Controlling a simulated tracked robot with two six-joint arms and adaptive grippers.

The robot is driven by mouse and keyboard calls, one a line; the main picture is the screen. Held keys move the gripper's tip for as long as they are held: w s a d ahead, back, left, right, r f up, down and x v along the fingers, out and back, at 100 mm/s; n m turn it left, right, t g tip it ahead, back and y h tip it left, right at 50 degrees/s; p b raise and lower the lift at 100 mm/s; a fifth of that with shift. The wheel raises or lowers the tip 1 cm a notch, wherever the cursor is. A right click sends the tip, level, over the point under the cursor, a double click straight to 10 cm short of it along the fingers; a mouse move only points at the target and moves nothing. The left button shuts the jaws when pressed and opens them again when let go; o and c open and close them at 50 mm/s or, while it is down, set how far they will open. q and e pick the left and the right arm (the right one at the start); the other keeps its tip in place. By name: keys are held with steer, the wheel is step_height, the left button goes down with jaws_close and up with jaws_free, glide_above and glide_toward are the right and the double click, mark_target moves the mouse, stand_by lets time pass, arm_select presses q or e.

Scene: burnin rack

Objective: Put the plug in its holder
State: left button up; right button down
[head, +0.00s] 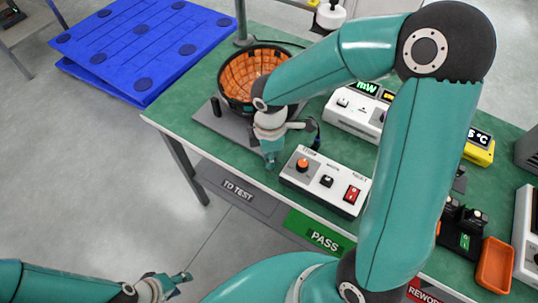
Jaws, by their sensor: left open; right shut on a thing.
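My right gripper (269,160) points down over the green bench, between the round bowl and the white control box. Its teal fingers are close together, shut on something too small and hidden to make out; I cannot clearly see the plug. A dark blue-black piece (315,136) shows just right of the wrist, by the control box; I cannot tell what it is. I cannot identify the plug's holder with certainty. A small black upright piece (215,107) stands on the grey plate left of the bowl. My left gripper (184,280) is open and empty at bottom left, away from the bench.
The black bowl with orange lining (230,92) sits on a grey base plate (207,121). The control box (322,184) has an orange knob and red switch. A white meter (343,111), yellow meter (478,153) and orange tray (494,265) stand rightward. My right arm hides the bench middle.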

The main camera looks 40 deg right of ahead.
steer(key=c, duration=1.1)
jaws_free()
step_height(320, 180, up, 12)
steer(key=shift+f, duration=0.1)
